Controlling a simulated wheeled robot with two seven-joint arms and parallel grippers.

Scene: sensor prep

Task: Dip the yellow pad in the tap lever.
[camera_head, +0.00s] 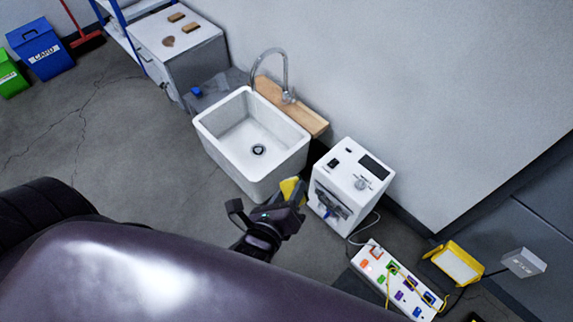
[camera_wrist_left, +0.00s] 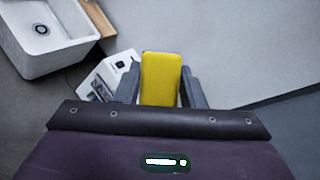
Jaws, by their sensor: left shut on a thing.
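The yellow pad (camera_head: 290,188) is held in my left gripper (camera_head: 268,212), in front of the sink. The left wrist view shows the yellow pad (camera_wrist_left: 161,78) upright between the two fingers of my left gripper (camera_wrist_left: 160,88). The tap (camera_head: 284,72) is a curved metal spout with its lever (camera_head: 289,97) at the base, on a wooden board behind the sink. The pad is apart from the tap lever, nearer to me than the sink's front wall. My right gripper is not seen.
The white sink (camera_head: 222,155) is empty, with a drain. A white machine (camera_head: 350,190) stands to its right. A power strip (camera_head: 372,262) and a yellow work light (camera_head: 455,262) lie at the lower right. A grey cabinet (camera_head: 185,60) stands at the back left.

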